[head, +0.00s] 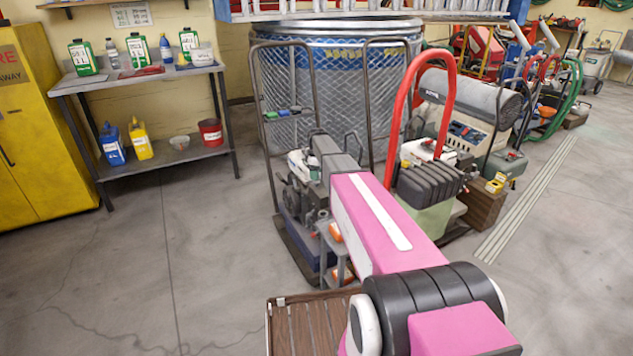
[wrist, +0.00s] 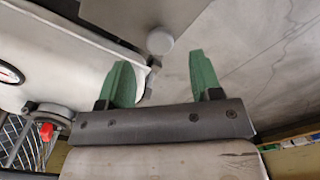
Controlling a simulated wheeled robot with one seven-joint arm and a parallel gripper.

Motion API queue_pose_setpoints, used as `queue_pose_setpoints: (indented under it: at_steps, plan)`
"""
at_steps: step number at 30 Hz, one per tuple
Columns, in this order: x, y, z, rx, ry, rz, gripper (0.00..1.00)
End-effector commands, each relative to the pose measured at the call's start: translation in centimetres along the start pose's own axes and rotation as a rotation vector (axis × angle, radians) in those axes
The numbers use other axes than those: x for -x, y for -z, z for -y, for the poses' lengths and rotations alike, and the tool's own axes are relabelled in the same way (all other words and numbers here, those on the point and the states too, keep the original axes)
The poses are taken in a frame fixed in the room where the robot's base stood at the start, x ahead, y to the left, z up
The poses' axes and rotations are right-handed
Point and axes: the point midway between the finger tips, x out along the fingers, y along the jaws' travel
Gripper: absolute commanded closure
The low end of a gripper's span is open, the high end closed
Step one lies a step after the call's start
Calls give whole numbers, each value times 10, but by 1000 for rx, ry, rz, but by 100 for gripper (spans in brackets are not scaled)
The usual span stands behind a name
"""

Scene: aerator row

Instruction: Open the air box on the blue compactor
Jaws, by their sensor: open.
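A machine with a tall dark loop handle and a blue lower part, which looks like the blue compactor (head: 290,232), stands mid-floor in the head view. My pink arm covers much of it, and I cannot make out its air box there. In the wrist view my gripper (wrist: 163,82) is open, its two green fingers apart with nothing held between them. A pale rounded housing (wrist: 65,62) lies beside and behind the left finger; I cannot tell whether they touch. A round pale knob (wrist: 160,41) shows beyond the fingers. I cannot tell whether either belongs to the air box.
A machine with a red loop handle (head: 448,88) stands close to the right of my arm. Behind is a large mesh-sided drum (head: 335,95). A shelf table (head: 140,77) with bottles and a yellow cabinet (head: 45,130) stand left. The floor at front left is clear.

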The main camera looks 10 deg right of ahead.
Motion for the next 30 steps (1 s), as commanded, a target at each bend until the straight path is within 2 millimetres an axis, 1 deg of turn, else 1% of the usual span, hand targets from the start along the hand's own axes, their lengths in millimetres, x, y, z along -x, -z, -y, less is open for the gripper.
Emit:
queue_pose_setpoints:
  at_steps: [1,3,6,9,13,20,21,23,24,26,27,30]
  plan:
    - [-9,0,0,0,1,1,41]
    - [-20,0,0,-1,0,0,41]
    - [-32,0,0,-1,1,0,41]
    - [-39,0,0,-1,0,0,41]
    - [-44,0,0,-1,-1,-1,41]
    - [-45,0,0,-1,-1,-1,41]
    - [-45,0,0,-1,-1,-1,44]
    - [-45,0,0,-1,-1,0,64]
    - [-45,0,0,-1,-1,0,77]
    - [-45,0,0,-1,-1,0,96]
    - [-45,0,0,-1,-1,0,100]
    - [-44,0,0,-1,0,-1,100]
